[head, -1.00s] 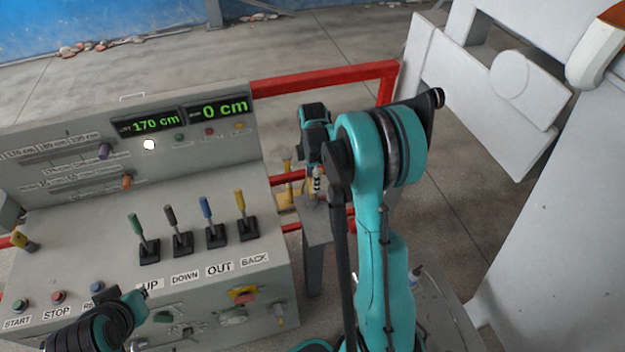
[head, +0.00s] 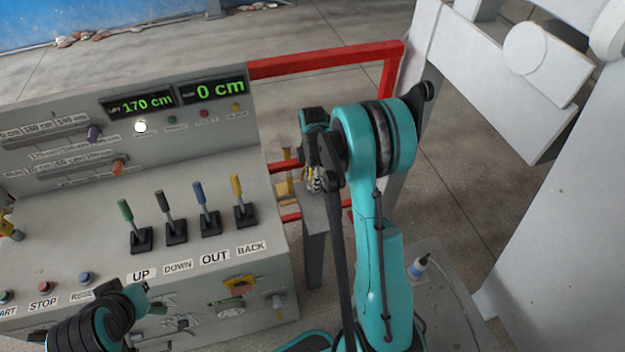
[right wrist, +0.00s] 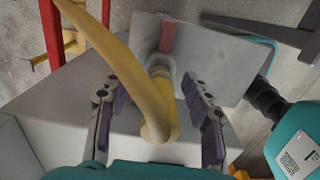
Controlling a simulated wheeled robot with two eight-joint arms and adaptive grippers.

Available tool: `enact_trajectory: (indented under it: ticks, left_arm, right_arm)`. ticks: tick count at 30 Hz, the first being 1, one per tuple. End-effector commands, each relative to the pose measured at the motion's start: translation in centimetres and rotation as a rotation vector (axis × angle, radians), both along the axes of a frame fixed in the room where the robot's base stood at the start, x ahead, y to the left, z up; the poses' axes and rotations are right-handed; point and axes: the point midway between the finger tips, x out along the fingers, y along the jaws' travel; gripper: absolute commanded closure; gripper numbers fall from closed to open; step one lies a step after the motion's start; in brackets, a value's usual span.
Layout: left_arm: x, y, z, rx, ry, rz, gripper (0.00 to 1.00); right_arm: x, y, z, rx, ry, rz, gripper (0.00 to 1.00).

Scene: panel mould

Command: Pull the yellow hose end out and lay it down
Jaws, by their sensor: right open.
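The yellow hose (right wrist: 112,60) comes in from the upper left of the right wrist view and bends back below the middle. Its end (right wrist: 160,97) runs up into a metal fitting (right wrist: 159,62) at a grey plate (right wrist: 210,65). My right gripper (right wrist: 147,92) is open, with one finger on each side of the hose end and a gap visible on both sides. In the head view my right gripper (head: 315,178) hangs over a small grey stand, right of the console, and hides the hose end. My left arm shows at the lower left; its gripper fingers do not show.
A grey console (head: 70,225) with several levers and buttons fills the left; its displays read 170 cm and 0 cm. A red rail (head: 325,60) runs behind the stand (head: 314,215). Large white machine parts (head: 560,220) stand at the right.

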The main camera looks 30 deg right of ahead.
Motion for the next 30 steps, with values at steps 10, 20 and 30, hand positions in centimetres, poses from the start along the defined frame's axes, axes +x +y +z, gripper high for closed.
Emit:
enact_trajectory:
  ticks: [10, 20, 30]
  left_arm:
    - [0.0, 0.0, 0.1, 0.000, 0.000, 0.000, 1.00]
    - [0.0, 0.0, 0.2, 0.000, 0.000, 0.000, 1.00]
    - [0.0, 0.0, 1.3, 0.000, 0.000, 0.000, 1.00]
  right_arm:
    - [0.0, 0.0, 0.0, 0.000, 0.000, 0.000, 0.87]
    - [0.0, 0.0, 0.3, 0.000, 0.000, 0.000, 1.00]
    - [0.0, 0.0, 2.1, 0.000, 0.000, 0.000, 1.00]
